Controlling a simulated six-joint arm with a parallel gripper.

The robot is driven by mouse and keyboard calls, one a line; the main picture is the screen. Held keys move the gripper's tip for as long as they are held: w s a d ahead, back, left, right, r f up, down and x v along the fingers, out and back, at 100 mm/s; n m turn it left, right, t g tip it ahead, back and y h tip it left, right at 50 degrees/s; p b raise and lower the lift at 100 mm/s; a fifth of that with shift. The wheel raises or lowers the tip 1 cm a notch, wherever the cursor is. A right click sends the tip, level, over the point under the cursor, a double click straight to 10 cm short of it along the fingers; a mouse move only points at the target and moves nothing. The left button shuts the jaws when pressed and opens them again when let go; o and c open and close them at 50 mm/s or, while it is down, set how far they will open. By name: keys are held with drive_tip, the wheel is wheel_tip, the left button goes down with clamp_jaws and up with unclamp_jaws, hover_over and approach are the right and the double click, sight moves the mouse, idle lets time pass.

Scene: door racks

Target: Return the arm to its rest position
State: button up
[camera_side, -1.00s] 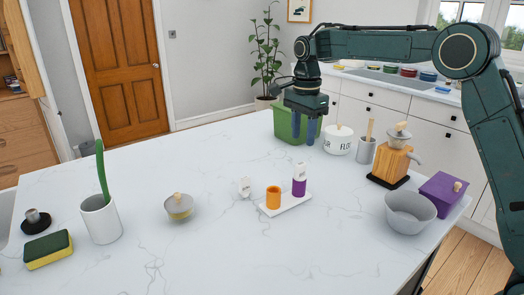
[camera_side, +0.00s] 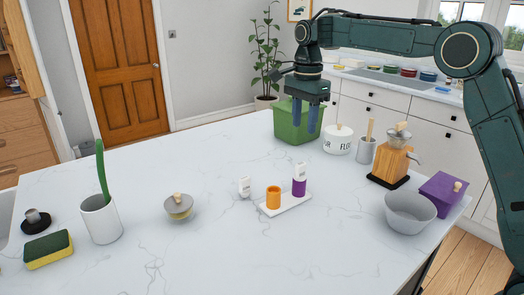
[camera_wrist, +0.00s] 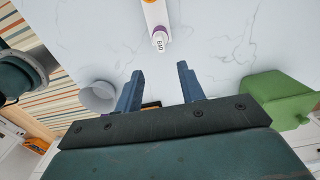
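My gripper (camera_side: 304,117) hangs above the far part of the white counter, in front of the green bin as the side view sees it. Its two blue fingers point down and stand apart, with nothing between them. In the wrist view my gripper (camera_wrist: 160,82) also shows open and empty, with bare counter beyond the fingertips. My dark green arm reaches in from the right.
A green bin (camera_side: 286,128), a white flour jar (camera_side: 338,141) and a wooden grinder (camera_side: 391,163) stand near my gripper. A grey bowl (camera_side: 409,212) and purple box (camera_side: 440,196) are at right. A white tray (camera_side: 302,203) holds orange and purple containers. The counter's front is clear.

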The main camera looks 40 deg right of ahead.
drive_tip(key=s+r+n+t, duration=0.25)
drive_tip(key=s+n, duration=0.25)
drive_tip(key=s, duration=0.4)
drive_tip(key=s+r+n+t, duration=0.1)
drive_tip(key=s+r+n, duration=0.3)
drive_tip(key=s, duration=0.5)
drive_tip(key=s+f+n+t, duration=0.1)
drive_tip(key=s+f+n, duration=0.3)
drive_tip(key=s, duration=0.4)
drive_tip(key=s+a+f+n+t, duration=0.1)
drive_tip(key=s+f+n, duration=0.3)
drive_tip(key=s, duration=0.4)
drive_tip(key=shift+s+a+n, duration=0.15)
drive_tip(key=shift+s+n, duration=0.15)
drive_tip(key=shift+n, duration=0.4)
